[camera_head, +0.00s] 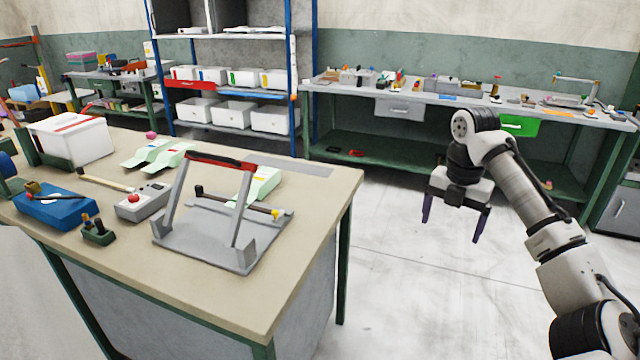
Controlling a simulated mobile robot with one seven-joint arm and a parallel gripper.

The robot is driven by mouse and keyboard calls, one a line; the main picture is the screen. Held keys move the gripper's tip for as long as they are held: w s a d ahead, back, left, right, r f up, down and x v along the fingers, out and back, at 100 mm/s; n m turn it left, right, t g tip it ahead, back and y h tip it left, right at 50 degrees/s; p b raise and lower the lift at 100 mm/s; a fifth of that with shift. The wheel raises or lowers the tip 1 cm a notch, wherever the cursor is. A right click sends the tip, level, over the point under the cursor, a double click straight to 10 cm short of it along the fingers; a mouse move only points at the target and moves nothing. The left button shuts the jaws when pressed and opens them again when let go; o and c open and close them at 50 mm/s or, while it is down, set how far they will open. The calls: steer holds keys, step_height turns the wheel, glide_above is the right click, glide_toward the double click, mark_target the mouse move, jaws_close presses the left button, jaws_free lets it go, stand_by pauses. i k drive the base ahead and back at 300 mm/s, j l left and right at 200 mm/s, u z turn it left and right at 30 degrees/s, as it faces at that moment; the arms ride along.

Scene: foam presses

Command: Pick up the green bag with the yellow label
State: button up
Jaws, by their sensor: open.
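Several pale green bag-like items lie on the near workbench (300,285). Two are side by side near its back edge, one on the left (145,153) and one on the right (170,157). Another pale green bag (264,182) lies behind the grey press frame (215,235), partly hidden by its upright. I cannot make out a yellow label clearly on any of them; a small yellow spot shows at the press's rod end. My gripper (451,230) is open and empty, pointing down over the floor, right of the workbench and apart from every bag.
The press has a raised red-and-black handle. A grey box with a red button (143,202), a blue case (55,207) and a white box (72,140) stand on the left. A shelf rack (228,95) and a long cluttered bench (440,98) stand behind. Floor between is clear.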

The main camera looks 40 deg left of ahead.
mark_target(265, 179)
steer(key=j+z, duration=0.1)
steer(key=z, duration=0.35)
steer(key=j+z, duration=0.1)
steer(key=z, duration=0.35)
steer(key=k+z, duration=0.1)
steer(key=z, duration=0.4)
steer(key=k+j+z, duration=0.1)
steer(key=z, duration=0.8)
steer(key=k+z, duration=0.15)
steer(key=z, duration=0.2)
steer(key=k+j+z, duration=0.1)
steer(key=z, duration=0.25)
steer(key=k+z, duration=0.6)
steer(key=u, duration=0.5)
steer(key=j+u, duration=0.15)
steer(key=u, duration=0.4)
steer(key=j+u, duration=0.1)
steer(key=u, duration=0.4)
steer(key=j+u, duration=0.1)
steer(key=u, duration=0.4)
steer(key=j+u, duration=0.1)
steer(key=u, duration=0.45)
steer(key=j+u, duration=0.1)
steer(key=u, duration=0.95)
steer(key=i+j+u, duration=0.1)
steer(key=u, duration=0.4)
